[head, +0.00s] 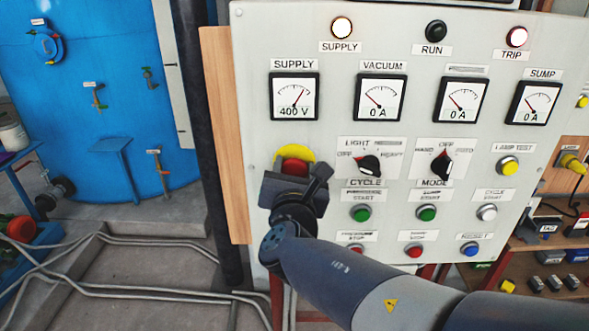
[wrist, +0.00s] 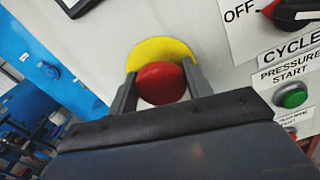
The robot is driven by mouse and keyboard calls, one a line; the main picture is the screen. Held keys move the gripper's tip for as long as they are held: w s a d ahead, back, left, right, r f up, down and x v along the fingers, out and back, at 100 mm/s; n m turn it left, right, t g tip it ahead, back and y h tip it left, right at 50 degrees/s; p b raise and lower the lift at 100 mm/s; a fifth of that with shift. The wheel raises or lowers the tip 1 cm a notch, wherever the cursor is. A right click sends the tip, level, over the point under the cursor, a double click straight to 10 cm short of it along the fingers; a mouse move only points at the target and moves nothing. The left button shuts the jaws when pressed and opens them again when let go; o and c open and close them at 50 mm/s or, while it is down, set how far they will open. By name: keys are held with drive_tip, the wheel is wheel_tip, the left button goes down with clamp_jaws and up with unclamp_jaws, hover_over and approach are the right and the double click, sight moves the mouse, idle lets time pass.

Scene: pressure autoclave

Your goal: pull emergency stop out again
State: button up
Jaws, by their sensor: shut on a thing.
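The emergency stop is a red mushroom button (head: 294,166) on a yellow disc (head: 296,154) at the left side of the grey control panel (head: 330,230). In the wrist view the red button (wrist: 161,83) sits between the two fingers of my gripper (wrist: 160,88), with the yellow disc (wrist: 160,50) behind it. My gripper is shut on the button, one finger on each side. In the head view my gripper (head: 293,178) covers the lower part of the button. How far the button stands out from the panel cannot be told.
To the right are the cycle switch (head: 369,165), the mode switch (head: 442,166) and a green start button (head: 361,213). Meters and lamps fill the panel above; the supply lamp (head: 342,27) is lit. A blue vessel (head: 110,100) stands at left, with pipes on the floor.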

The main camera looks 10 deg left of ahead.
drive_tip(key=shift+s+f+b, duration=0.15)
drive_tip(key=shift+s+b, duration=0.1)
drive_tip(key=shift+b, duration=0.1)
drive_tip(key=shift+c, duration=0.5)
drive_tip(key=shift+s+d, duration=0.15)
drive_tip(key=shift+s, duration=0.2)
drive_tip(key=o, duration=1.4)
drive_tip(key=b+v, duration=0.2)
drive_tip(key=v, duration=0.9)
